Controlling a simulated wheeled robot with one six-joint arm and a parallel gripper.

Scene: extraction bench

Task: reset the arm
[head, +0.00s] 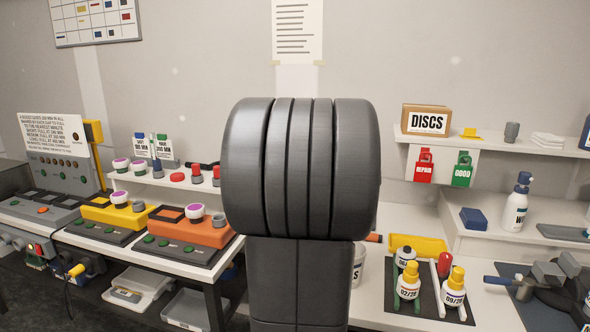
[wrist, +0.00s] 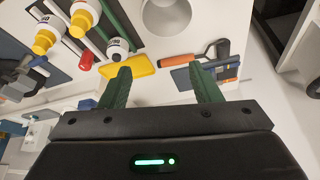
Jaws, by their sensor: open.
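My arm fills the middle of the head view as a thick grey ribbed joint with a dark link below it, and it hides part of the bench behind. My gripper (wrist: 160,88) shows in the wrist view with two dark green fingers spread apart. Nothing is between the fingers. Beyond the fingertips lie a yellow tray (wrist: 143,66) and a tool with an orange handle (wrist: 176,61). I cannot tell how far above the bench the fingers are. The gripper itself is hidden in the head view.
White bottles with yellow caps (head: 408,282) stand in a dark rack at the right. A spray bottle (head: 517,202) and a DISCS box (head: 427,119) are further back. Yellow (head: 117,214) and orange (head: 190,229) devices stand at the left. A white cup (wrist: 166,14) is near the tool.

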